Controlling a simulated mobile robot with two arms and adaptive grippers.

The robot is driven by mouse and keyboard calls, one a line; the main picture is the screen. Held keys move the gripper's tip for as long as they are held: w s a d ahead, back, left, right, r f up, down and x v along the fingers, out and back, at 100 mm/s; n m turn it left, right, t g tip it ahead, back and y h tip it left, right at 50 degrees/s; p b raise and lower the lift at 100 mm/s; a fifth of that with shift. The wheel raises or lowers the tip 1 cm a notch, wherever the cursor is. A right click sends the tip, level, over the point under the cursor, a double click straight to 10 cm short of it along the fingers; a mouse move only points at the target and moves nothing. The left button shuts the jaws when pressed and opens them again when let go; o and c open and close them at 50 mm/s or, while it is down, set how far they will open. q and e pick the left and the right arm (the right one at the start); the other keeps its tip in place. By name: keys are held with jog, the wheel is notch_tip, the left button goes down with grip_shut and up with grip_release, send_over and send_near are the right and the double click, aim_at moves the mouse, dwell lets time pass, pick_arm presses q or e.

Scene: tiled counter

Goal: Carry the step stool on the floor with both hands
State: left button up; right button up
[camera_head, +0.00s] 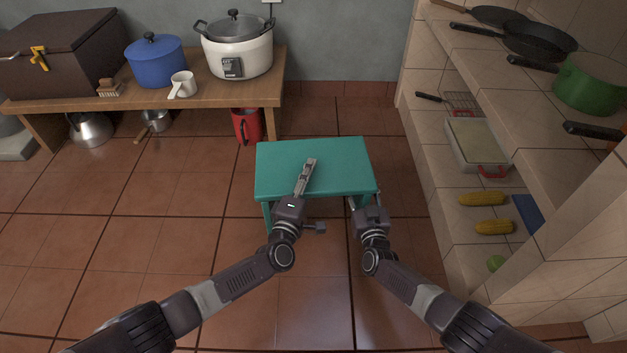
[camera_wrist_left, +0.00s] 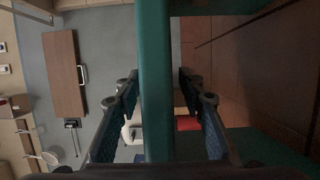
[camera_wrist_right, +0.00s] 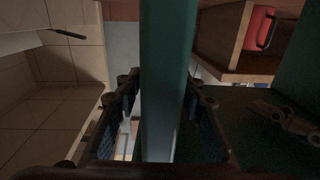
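The teal step stool (camera_head: 312,160) stands upright on the tiled floor, its flat top towards me. My left gripper (camera_head: 305,182) is at its front edge, with one finger reaching over the top. In the left wrist view a teal stool part (camera_wrist_left: 155,60) lies between its open fingers, with gaps on both sides. My right gripper (camera_head: 362,205) is at the front right corner, its fingers mostly hidden. In the right wrist view another teal stool part (camera_wrist_right: 167,60) lies between its parted fingers, apparently not clamped. The stool's lower legs are mostly hidden.
A wooden bench (camera_head: 215,98) at the back left holds a blue pot (camera_head: 155,65) and a rice cooker (camera_head: 236,55). A red container (camera_head: 246,126) stands near the stool. Tiled shelves (camera_head: 450,175) line the right side. The left floor (camera_head: 130,230) is clear.

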pick_arm(q)
jog(key=shift+w+d, duration=0.15)
jog(key=shift+w, duration=0.3)
pick_arm(e)
jog(key=shift+w, duration=0.45)
pick_arm(q)
grip_shut()
pick_arm(e)
grip_shut()
pick_arm(q)
jog(key=shift+r, duration=0.3)
pick_arm(e)
jog(key=shift+w+r, duration=0.1)
jog(key=shift+r, duration=0.25)
